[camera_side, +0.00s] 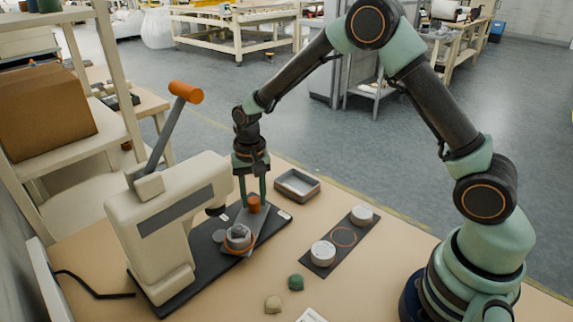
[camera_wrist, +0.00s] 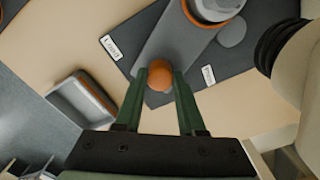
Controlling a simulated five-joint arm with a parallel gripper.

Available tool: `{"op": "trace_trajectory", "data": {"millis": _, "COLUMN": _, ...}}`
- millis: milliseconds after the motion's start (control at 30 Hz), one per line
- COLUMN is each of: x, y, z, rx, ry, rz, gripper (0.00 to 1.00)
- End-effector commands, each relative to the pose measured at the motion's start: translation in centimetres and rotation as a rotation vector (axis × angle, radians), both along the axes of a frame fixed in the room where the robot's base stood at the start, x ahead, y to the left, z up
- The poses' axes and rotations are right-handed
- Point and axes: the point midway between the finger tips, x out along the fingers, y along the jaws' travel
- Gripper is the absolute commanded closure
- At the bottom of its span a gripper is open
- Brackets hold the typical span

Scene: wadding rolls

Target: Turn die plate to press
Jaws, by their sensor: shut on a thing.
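The grey die plate (camera_wrist: 172,45) lies on the dark base of the press, its orange knob (camera_side: 254,203) standing up at one end. My gripper (camera_side: 253,196) points down and is shut on that knob; the wrist view shows the knob (camera_wrist: 160,78) between the two green fingertips. In that view the knob end lies between the "Load" label (camera_wrist: 111,46) and the "Press" label (camera_wrist: 208,75). At the plate's other end is a round die (camera_side: 238,238) with an orange rim, partly cut off in the wrist view. The cream press (camera_side: 165,225) has its orange-tipped lever (camera_side: 186,92) raised.
A grey tray (camera_side: 297,185) stands behind the plate. A dark strip (camera_side: 313,270) carries two white rolls (camera_side: 323,253) and an empty orange ring. A green lump (camera_side: 296,282) and a beige lump (camera_side: 273,304) lie in front. The press head is close to my gripper's left.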

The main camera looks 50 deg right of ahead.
Motion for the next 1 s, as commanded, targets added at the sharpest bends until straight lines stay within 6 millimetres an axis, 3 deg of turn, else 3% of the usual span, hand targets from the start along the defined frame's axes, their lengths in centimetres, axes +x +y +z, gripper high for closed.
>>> {"op": "trace_trajectory", "data": {"millis": 167, "x": -0.04, "y": -0.04, "z": 0.09, "rx": 0.0, "ry": 0.001, "rz": -0.012, "gripper": 1.0}}
{"op": "trace_trajectory", "data": {"millis": 533, "x": -0.05, "y": -0.04, "z": 0.11, "rx": 0.001, "ry": 0.002, "rz": -0.251, "gripper": 1.0}}
{"op": "trace_trajectory", "data": {"millis": 867, "x": -0.05, "y": -0.04, "z": 0.11, "rx": 0.001, "ry": 0.002, "rz": -0.266, "gripper": 1.0}}
{"op": "trace_trajectory", "data": {"millis": 900, "x": -0.05, "y": -0.04, "z": 0.11, "rx": 0.001, "ry": 0.002, "rz": -0.266, "gripper": 0.46}}
{"op": "trace_trajectory", "data": {"millis": 933, "x": -0.05, "y": -0.04, "z": 0.11, "rx": 0.001, "ry": 0.002, "rz": -0.266, "gripper": 0.34}}
{"op": "trace_trajectory", "data": {"millis": 1000, "x": -0.04, "y": -0.03, "z": 0.09, "rx": 0.0, "ry": 0.001, "rz": -0.266, "gripper": 0.31}}
